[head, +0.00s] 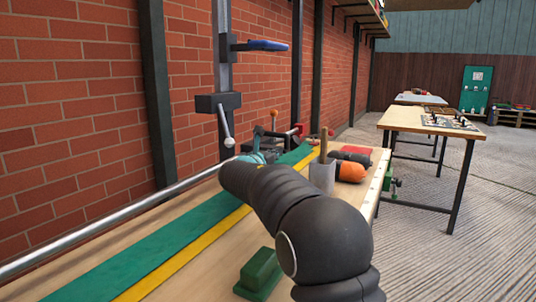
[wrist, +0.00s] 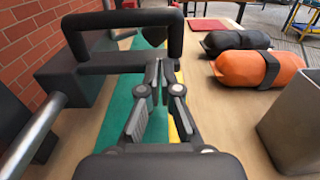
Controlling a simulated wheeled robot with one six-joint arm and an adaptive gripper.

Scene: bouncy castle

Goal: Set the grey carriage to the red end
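In the wrist view, a dark grey block with a squared black handle, seemingly the grey carriage (wrist: 75,82), sits at the silver rail (wrist: 38,130). The rail (head: 105,222) runs along the brick wall in the head view. My gripper (wrist: 159,70) is at the handle's near bar, its two fingers close together with a narrow gap. I cannot tell whether they touch or pinch the bar. In the head view my arm hides the gripper, and the carriage is not clear there. A small red part (head: 297,130) shows far along the bench; I cannot tell if it is the red end.
The bench carries green and yellow strips (head: 130,262), a green block (head: 260,272), a grey pot (head: 322,176), and orange (head: 350,172) and black rolls. A post with a clamp (head: 218,102) stands by the wall. A second table (head: 405,118) is farther right.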

